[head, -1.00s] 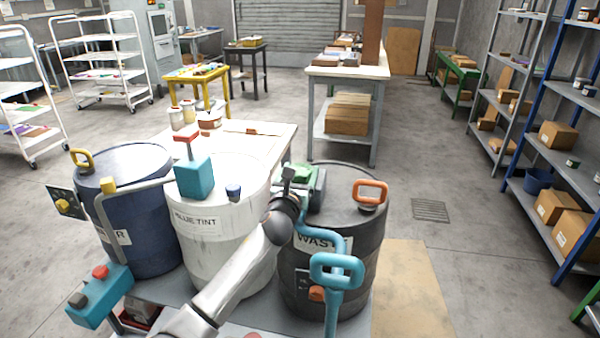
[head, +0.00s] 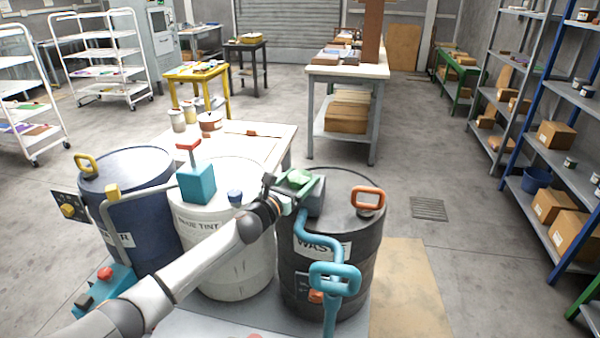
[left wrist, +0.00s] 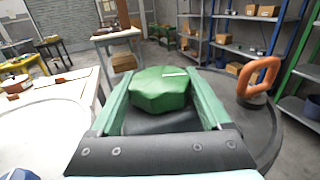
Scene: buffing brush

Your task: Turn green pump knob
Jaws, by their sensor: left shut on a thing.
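The green pump knob (head: 299,178) sits on the grey pump body (head: 317,197) on top of the black waste drum (head: 330,265). In the left wrist view the knob (left wrist: 160,91) is faceted, with a short white mark on top. My left gripper (head: 292,187) reaches it from the left and is shut on it. In the left wrist view, one green finger of the gripper (left wrist: 160,104) lies along each side of the knob. My right gripper is in neither view.
A teal pipe handle (head: 335,275) stands in front of the waste drum, and an orange handle (head: 368,198) rises from its lid. A white drum (head: 240,265) with a teal box (head: 197,184) and a blue drum (head: 140,240) stand to the left. Open floor lies to the right.

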